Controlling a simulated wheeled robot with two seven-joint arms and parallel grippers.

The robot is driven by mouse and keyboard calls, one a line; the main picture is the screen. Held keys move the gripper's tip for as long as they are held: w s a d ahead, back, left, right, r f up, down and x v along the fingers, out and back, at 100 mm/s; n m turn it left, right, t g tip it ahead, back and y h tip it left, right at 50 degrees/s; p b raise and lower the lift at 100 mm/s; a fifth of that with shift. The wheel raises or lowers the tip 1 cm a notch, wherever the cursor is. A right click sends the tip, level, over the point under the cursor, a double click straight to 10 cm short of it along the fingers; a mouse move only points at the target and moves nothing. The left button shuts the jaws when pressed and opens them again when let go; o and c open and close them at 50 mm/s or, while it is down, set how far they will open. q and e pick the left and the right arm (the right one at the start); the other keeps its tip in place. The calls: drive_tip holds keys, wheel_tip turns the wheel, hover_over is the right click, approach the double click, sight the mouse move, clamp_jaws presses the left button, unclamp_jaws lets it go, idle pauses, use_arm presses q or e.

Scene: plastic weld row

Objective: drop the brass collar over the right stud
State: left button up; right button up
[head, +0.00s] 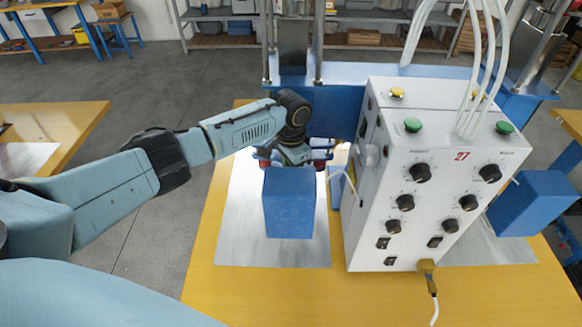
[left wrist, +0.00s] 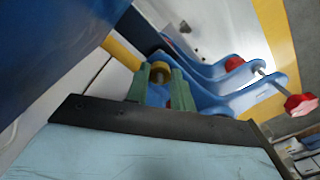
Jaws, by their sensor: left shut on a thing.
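My left gripper (left wrist: 160,88) shows in the left wrist view with its two green fingers closed on a small brass collar (left wrist: 159,69). A blue bracket (left wrist: 205,88) with curved arms lies just beyond and to the right of the fingers. A metal rod (left wrist: 260,72) with a red knob (left wrist: 300,106) sticks out of it. Whether this rod is a stud I cannot tell. In the head view my left arm reaches to the blue fixture, and a blue block (head: 288,205) hides the fingertips and the collar. Red knobs (head: 321,167) show beside the wrist. My right gripper is not in view.
A white control box (head: 410,230) with knobs and green buttons stands close to the right of my left gripper. A blue machine frame (head: 340,110) rises behind. A metal plate (head: 235,235) lies on the yellow table (head: 215,285), whose front left is clear.

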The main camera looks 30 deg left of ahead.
use_arm(q)
drive_tip(key=o, duration=1.4)
drive_tip(key=shift+o, duration=0.2)
wheel_tip(320, 180, up, 2)
drive_tip(key=shift+r+p, duration=0.2)
drive_tip(key=shift+p, duration=0.9)
drive_tip(key=shift+r, duration=2.3)
